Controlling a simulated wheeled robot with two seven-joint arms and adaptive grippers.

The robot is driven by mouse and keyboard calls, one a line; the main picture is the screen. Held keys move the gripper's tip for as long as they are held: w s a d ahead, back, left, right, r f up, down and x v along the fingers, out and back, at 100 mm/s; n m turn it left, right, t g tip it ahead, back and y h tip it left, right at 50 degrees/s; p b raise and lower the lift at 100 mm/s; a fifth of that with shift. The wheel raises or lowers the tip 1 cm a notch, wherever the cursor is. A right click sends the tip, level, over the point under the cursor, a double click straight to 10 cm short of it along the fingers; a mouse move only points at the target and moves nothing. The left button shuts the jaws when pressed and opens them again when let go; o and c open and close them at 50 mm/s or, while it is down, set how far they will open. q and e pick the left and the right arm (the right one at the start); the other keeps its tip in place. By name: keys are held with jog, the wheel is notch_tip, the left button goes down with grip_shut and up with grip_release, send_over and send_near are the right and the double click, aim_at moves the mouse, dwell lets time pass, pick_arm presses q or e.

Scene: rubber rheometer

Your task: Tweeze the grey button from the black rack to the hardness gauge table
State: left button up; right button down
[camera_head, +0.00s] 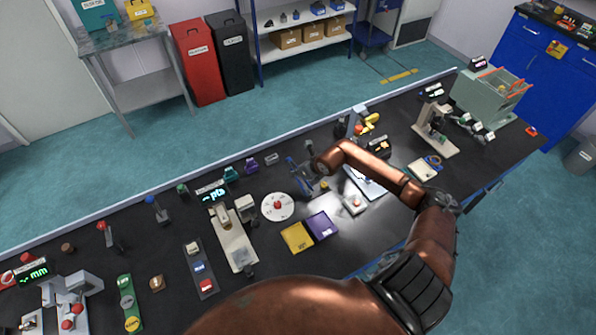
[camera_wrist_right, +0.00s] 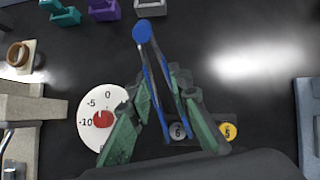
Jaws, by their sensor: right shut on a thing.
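My right gripper (camera_head: 308,168) is over the bench; in the right wrist view its green fingers (camera_wrist_right: 160,115) are shut on blue tweezers (camera_wrist_right: 150,62) with a round blue top. The tweezers' two legs point down toward the black rack (camera_wrist_right: 204,128). A grey button (camera_wrist_right: 179,131) marked 6 sits in the rack, close to the leg ends; I cannot tell whether they touch it. A yellow button (camera_wrist_right: 228,131) is to its right. The beige stand with a small raised table (camera_head: 243,208), left of the white dial, looks like the hardness gauge. My left gripper is not in view.
A white dial with a red centre (camera_head: 277,206) lies between the stand and the rack. Yellow (camera_head: 297,237) and purple (camera_head: 321,226) trays lie in front. Purple and teal holders (camera_wrist_right: 103,9) stand behind. A grey device (camera_wrist_right: 308,120) borders the right.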

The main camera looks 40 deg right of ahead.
notch_tip(320, 180, up, 12)
jog(key=p, duration=0.7)
dwell(0.4)
